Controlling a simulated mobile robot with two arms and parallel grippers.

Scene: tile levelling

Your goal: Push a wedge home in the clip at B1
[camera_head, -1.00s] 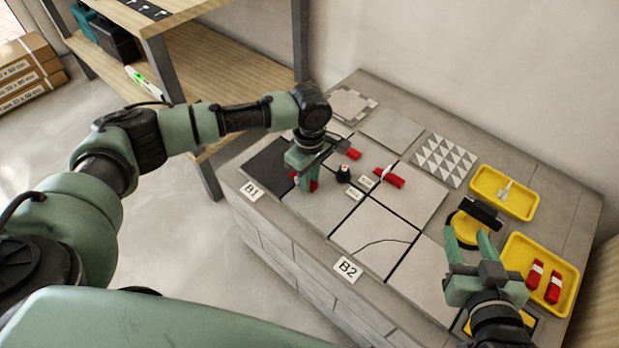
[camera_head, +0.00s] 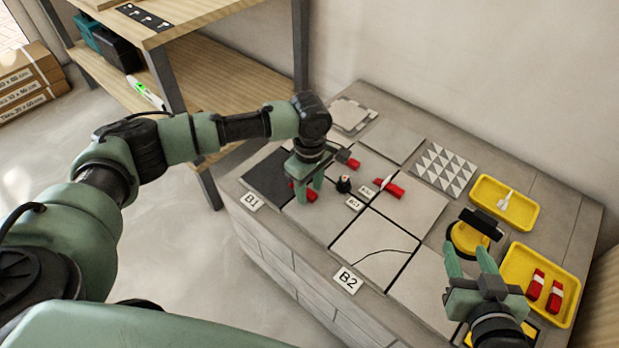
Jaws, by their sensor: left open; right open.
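The B1 label (camera_head: 251,202) is on the front edge of the bench, beside a dark tile (camera_head: 270,177). A red wedge (camera_head: 308,194) lies by the joint behind B1, partly hidden by my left gripper. My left gripper (camera_head: 305,195) is open and points down over that red wedge; I cannot tell whether it touches it. The clip there is hidden. More red wedges lie further back, one at the back joint (camera_head: 352,163) and one with a white clip (camera_head: 391,189) at the centre. My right gripper (camera_head: 468,258) is open and empty at the right, near a yellow suction cup.
A yellow tray (camera_head: 515,272) holds red wedges with white bands. Another yellow tray (camera_head: 525,215) holds a small white piece. The yellow suction cup (camera_head: 467,238) stands beside my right gripper. A black knob (camera_head: 343,184) stands among the tiles. The B2 label (camera_head: 347,280) is at the front edge.

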